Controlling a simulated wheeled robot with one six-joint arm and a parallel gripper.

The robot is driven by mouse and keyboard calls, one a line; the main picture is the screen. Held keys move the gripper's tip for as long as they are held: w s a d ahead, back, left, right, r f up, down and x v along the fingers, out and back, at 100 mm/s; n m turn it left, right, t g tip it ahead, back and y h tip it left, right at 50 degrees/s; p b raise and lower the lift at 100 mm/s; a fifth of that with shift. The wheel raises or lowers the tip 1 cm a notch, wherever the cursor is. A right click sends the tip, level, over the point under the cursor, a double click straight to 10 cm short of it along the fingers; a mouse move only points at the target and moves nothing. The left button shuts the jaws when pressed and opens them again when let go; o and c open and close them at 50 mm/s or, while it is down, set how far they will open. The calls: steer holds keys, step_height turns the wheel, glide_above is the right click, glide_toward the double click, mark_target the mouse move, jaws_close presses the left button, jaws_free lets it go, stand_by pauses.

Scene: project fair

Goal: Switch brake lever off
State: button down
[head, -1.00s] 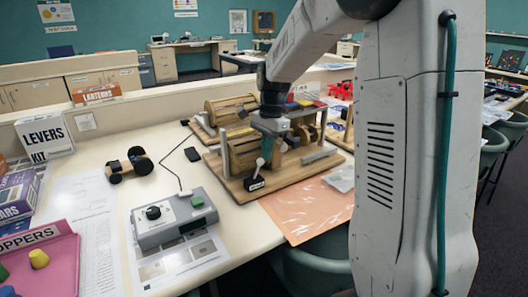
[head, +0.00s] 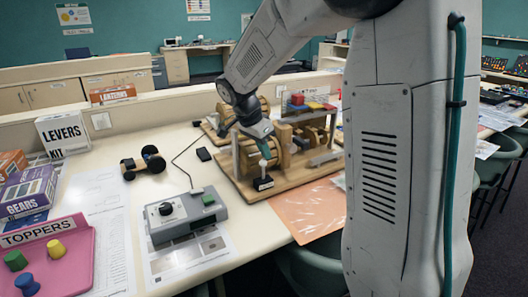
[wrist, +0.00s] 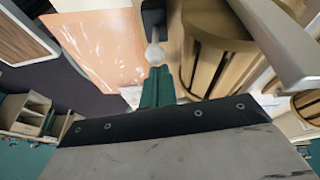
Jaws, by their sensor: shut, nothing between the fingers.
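The brake lever (head: 263,170) is a short stick with a pale round knob on a small black labelled block (head: 263,184). It sits at the front edge of the wooden machine (head: 240,190). My gripper (head: 267,153), with teal fingers, is shut and empty, pointing down just above and behind the knob. In the wrist view, the closed teal fingers (wrist: 157,84) end right by the round knob (wrist: 155,55), with the black block (wrist: 153,16) beyond it. I cannot tell whether the fingertips touch the knob. The label is too small to read.
A wooden drum (wrist: 215,45) and a grey bar (wrist: 275,38) stand close beside my fingers. A grey control box (head: 186,217) with a dial and green button is at the front left. An orange sheet (head: 308,210) lies at the front right. The table left of the machine holds kit boxes.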

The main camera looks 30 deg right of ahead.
steer(key=a+h, duration=0.2)
steer(key=shift+w+a+f+h, duration=0.15)
steer(key=shift+a+h, duration=0.15)
steer(key=shift+h, duration=0.1)
steer(key=shift+d, duration=0.1)
steer(key=shift+r, duration=0.8)
steer(key=v, duration=1)
